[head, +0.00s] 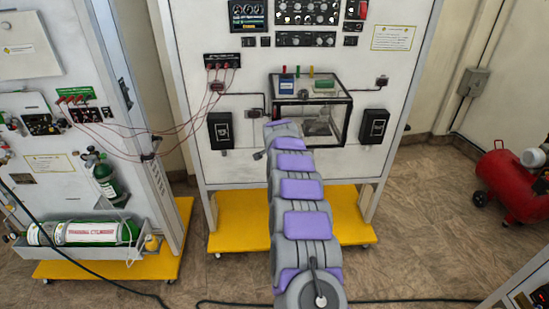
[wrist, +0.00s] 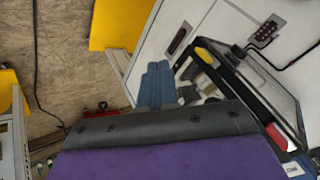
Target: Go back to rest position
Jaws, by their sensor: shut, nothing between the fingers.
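My arm reaches forward from the bottom of the head view toward the white trainer panel (head: 235,170). Its far end is in front of the lower left of a clear box with black edges (head: 345,125). My gripper (wrist: 157,84) shows in the wrist view as two blue-grey fingers close together, shut and empty. The clear box (wrist: 268,92) is just to the right of the fingers there. I cannot tell whether they touch it. In the head view the fingers are mostly hidden by my arm.
Red leads hang from a socket block (head: 222,61) to the left panel. A yellow base (head: 345,215) lies under the panel. A green cylinder (head: 90,232) lies on a left shelf. A red compressor tank (head: 512,180) stands at right. A black cable (head: 400,300) crosses the floor.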

